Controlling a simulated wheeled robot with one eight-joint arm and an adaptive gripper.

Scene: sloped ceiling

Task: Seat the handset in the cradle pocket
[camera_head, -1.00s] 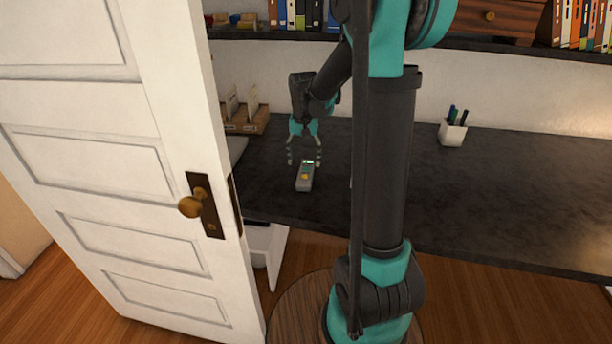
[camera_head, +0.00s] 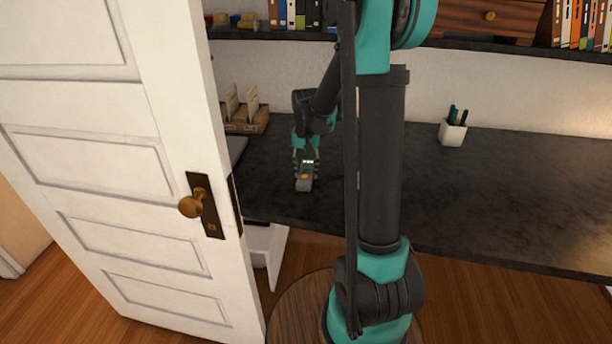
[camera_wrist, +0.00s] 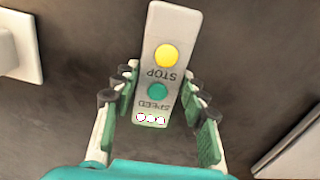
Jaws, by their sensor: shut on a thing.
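The handset (camera_head: 304,184) is a slim grey bar on the dark desk (camera_head: 480,190), left of my arm column. The wrist view shows its face (camera_wrist: 175,28) with a yellow STOP button, a green SPEED button and small lights at the near end. My gripper (camera_head: 305,166) points down and is shut around the handset's lit end; in the wrist view its fingers (camera_wrist: 162,96) stand on both sides. The handset seems to rest on the desk. A pale block with a flat lip (camera_wrist: 18,48) is at the wrist view's upper left; I cannot tell whether it is the cradle.
An open white door (camera_head: 130,190) stands close on the left. A card-file box (camera_head: 247,125) and a flat grey object (camera_head: 238,148) lie at the desk's left. A white pen cup (camera_head: 452,134) stands at the back right. The desk's right is clear; my arm hides part of it.

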